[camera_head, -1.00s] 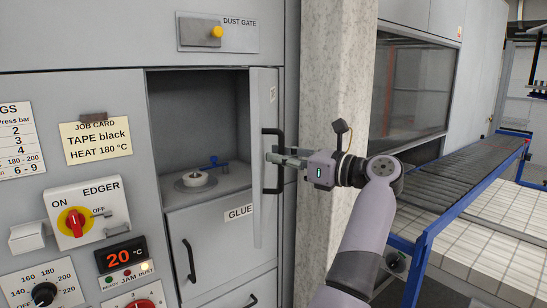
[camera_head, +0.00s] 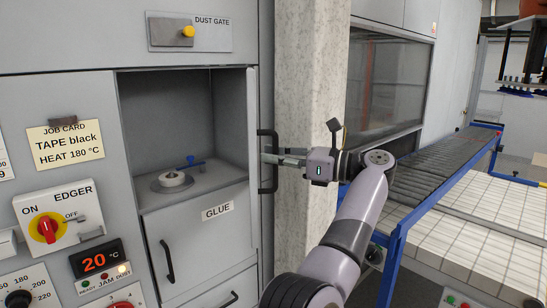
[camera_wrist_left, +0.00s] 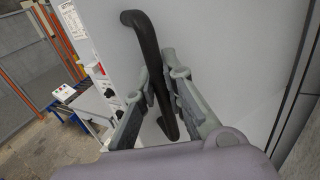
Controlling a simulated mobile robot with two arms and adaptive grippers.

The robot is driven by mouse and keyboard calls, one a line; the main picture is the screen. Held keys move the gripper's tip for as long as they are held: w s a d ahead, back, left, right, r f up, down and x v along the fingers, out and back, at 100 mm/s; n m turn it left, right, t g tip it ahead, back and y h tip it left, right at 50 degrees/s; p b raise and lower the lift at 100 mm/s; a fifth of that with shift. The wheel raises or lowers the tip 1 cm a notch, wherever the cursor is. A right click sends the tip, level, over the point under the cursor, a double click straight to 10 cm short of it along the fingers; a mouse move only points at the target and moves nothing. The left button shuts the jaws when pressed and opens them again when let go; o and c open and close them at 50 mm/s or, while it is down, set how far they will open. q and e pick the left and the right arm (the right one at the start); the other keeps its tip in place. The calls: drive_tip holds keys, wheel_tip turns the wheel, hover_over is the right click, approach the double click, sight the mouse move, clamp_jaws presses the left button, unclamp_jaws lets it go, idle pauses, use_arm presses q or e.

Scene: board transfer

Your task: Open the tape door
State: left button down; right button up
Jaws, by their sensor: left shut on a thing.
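The tape door (camera_head: 253,170) stands swung open, seen almost edge-on at the right side of the open compartment (camera_head: 185,110). Its black bar handle (camera_head: 262,135) is on the outer face. My left gripper (camera_head: 270,158) is shut on this handle, coming from the right. In the left wrist view the handle (camera_wrist_left: 145,45) runs between the two grey fingers (camera_wrist_left: 160,92), with the pale door face behind. Inside the compartment are a pale tape roll (camera_head: 172,179) on a round base and a blue lever (camera_head: 190,161). My right gripper is not in view.
A concrete pillar (camera_head: 305,90) stands close behind the handle and gripper. The closed GLUE door (camera_head: 205,245) is below the compartment. An edger switch (camera_head: 46,229) and job card (camera_head: 65,143) are at left. A roller conveyor (camera_head: 435,175) with blue frame is at right.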

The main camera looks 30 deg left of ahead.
use_arm(q)
drive_tip(key=c, duration=1.7)
unclamp_jaws()
drive_tip(key=shift+o, duration=0.2)
